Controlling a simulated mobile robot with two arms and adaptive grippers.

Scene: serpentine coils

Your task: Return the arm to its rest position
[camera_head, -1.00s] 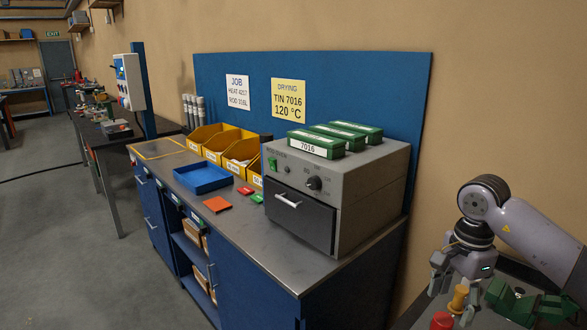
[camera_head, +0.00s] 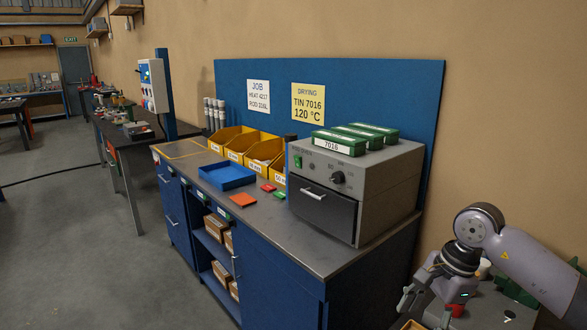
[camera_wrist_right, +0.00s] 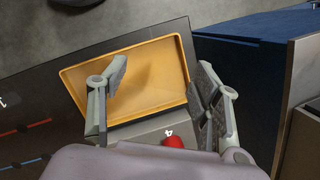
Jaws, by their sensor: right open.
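My right arm (camera_head: 530,262) comes in from the right edge in the head view. Its gripper (camera_head: 424,311) hangs at the lower right, tilted to the left, beside the workbench. In the right wrist view the gripper (camera_wrist_right: 162,78) is open, with nothing between its fingers. It is over a yellow tray (camera_wrist_right: 75,85) that looks empty. My left arm and gripper are not in view.
A red object (camera_wrist_right: 173,142) lies close to the right gripper. The blue workbench (camera_head: 285,228) carries a grey oven (camera_head: 385,200), a blue tray (camera_head: 205,168) and yellow bins (camera_head: 228,143). Open floor (camera_head: 90,240) lies to the left.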

